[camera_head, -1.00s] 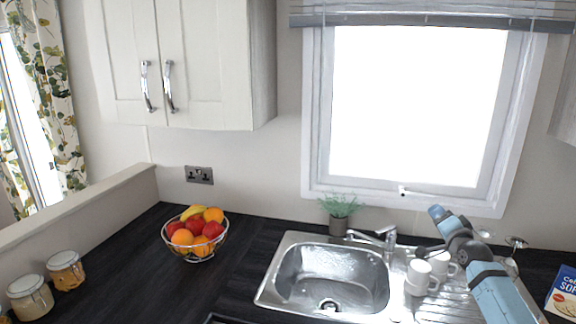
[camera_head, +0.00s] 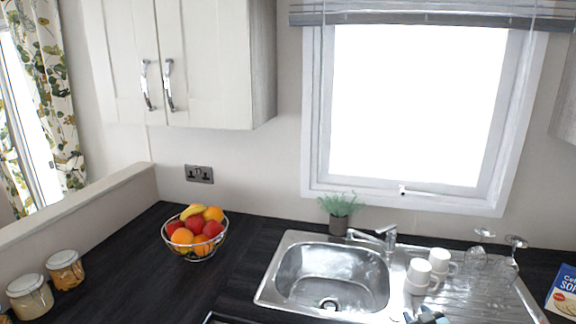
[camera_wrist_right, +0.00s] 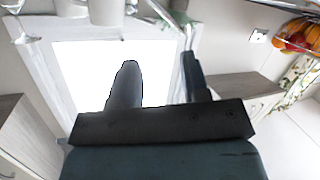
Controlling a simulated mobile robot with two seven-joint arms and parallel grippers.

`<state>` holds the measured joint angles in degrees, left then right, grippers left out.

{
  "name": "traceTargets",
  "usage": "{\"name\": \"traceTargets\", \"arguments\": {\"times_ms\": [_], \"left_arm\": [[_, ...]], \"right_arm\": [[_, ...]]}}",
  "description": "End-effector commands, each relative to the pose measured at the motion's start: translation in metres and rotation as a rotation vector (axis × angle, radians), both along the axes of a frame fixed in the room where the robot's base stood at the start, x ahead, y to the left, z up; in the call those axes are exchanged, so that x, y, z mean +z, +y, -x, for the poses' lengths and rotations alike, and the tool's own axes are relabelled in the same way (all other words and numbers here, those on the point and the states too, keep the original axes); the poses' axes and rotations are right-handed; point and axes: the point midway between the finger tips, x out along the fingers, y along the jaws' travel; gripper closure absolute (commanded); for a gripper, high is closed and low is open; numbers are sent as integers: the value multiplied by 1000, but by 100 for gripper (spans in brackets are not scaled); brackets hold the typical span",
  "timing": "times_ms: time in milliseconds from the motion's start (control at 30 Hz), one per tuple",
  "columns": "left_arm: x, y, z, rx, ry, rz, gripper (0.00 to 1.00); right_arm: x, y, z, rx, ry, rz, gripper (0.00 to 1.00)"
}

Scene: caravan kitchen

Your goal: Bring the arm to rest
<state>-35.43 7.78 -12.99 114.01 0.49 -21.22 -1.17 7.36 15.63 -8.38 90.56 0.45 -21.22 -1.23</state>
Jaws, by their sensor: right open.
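My right gripper (camera_head: 427,317) shows only as a small grey and light-blue part at the bottom edge of the head view, below the white cups. In the right wrist view its two dark fingers (camera_wrist_right: 160,82) stand apart with nothing between them. The rest of the right arm is out of the head view. My left gripper is in neither view.
A steel sink (camera_head: 330,275) with a tap (camera_head: 388,238) lies under the window. White cups (camera_head: 418,276) and upturned glasses (camera_head: 503,268) stand on the drainer. A fruit bowl (camera_head: 195,236), jars (camera_head: 66,269) and a plant (camera_head: 340,208) stand on the dark counter (camera_head: 130,265).

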Motion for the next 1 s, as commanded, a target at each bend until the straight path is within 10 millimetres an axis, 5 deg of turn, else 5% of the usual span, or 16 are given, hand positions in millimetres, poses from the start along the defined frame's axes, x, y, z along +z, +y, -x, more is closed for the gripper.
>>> {"name": "traceTargets", "arguments": {"times_ms": [33,200,400,500,700,1000], "left_arm": [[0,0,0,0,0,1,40],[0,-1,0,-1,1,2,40],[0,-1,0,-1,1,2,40],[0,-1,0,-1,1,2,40],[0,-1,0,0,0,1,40],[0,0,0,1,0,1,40]], "right_arm": [[-27,17,33,19,41,-19,58],[-85,66,138,68,152,-84,58],[-118,111,258,98,273,-171,58],[-122,126,301,103,317,-206,58],[-122,139,344,102,360,-244,58],[-122,140,347,103,363,-246,58]]}}
